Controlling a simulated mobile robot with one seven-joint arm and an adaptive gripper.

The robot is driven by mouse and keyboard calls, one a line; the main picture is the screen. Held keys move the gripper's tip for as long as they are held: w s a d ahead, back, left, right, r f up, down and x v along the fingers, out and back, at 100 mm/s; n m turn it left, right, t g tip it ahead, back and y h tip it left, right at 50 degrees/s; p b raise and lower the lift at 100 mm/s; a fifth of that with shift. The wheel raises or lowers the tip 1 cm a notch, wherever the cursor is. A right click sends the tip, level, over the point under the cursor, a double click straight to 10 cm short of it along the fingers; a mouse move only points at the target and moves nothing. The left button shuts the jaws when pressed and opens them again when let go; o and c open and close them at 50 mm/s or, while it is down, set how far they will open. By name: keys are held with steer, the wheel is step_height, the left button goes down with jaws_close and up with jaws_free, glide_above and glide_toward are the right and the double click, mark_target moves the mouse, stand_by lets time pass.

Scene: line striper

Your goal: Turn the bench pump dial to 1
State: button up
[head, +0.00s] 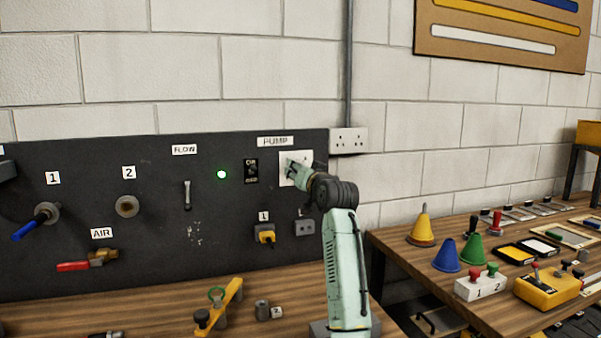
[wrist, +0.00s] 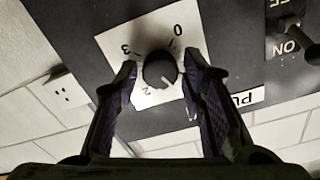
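The pump dial (wrist: 160,68) is a dark round knob on a white plate under the PUMP label. In the wrist view, 0, 2 and 3 show around it; the 1 is not clearly visible, and my right-hand finger covers part of that side. My gripper (wrist: 160,72) is open, with one finger on each side of the knob and a visible gap to each. In the head view, my gripper (head: 290,166) is at the plate (head: 304,160) and hides the knob.
An ON switch (head: 251,171) and a lit green lamp (head: 222,174) are left of the plate on the dark panel (head: 150,220). A wall socket (head: 348,140) is to its right. Below are a yellow plug (head: 266,235) and a grey socket (head: 304,228).

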jaws_close()
steer(key=n, duration=0.4)
stand_by(0.4)
steer(key=shift+o, duration=1.7)
jaws_free()
steer(key=v, duration=1.2)
